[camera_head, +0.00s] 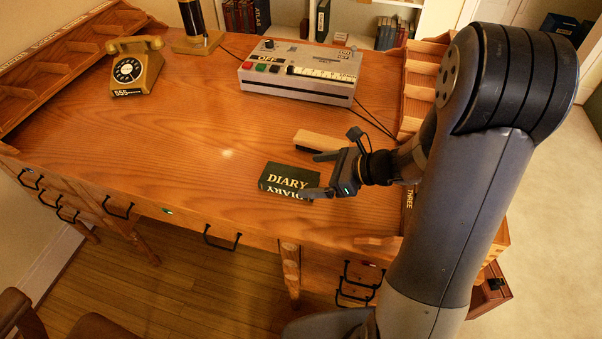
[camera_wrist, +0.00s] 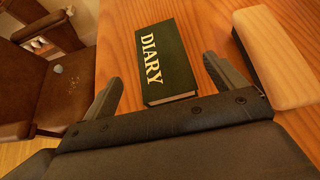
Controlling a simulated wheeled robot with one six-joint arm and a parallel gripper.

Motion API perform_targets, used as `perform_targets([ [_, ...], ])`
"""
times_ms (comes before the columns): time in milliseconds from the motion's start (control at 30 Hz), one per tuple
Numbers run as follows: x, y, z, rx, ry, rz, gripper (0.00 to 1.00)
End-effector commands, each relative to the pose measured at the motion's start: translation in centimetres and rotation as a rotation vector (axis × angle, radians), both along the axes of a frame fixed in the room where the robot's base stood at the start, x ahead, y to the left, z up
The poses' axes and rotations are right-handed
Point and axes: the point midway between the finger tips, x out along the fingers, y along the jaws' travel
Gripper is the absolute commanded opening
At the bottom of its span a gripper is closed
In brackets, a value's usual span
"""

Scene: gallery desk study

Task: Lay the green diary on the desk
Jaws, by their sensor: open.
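The green diary (camera_head: 287,180) lies flat on the wooden desk (camera_head: 190,140), near its front edge, with its gold DIARY lettering facing up. In the wrist view the diary (camera_wrist: 164,62) lies ahead of the fingers, roughly between their lines. My gripper (camera_head: 318,175) is open at the right end of the diary. In the wrist view my gripper (camera_wrist: 163,88) shows its two fingers spread apart with nothing held between them. I cannot tell whether a finger touches the diary.
A pale wooden block with a dark underside (camera_head: 321,142) lies just behind the gripper; it also shows in the wrist view (camera_wrist: 272,55). A grey button console (camera_head: 300,72) and a yellow telephone (camera_head: 134,67) stand farther back. The desk's left middle is clear.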

Motion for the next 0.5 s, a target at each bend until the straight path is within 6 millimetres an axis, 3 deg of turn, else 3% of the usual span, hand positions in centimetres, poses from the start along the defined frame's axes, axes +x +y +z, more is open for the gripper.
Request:
perform_targets([
  [200,-1.3,-3.3,2.0,-0.001,-0.001,-0.005,0.91],
  [500,-2.1,-4.9,2.9,0.000,0.001,0.000,0.91],
])
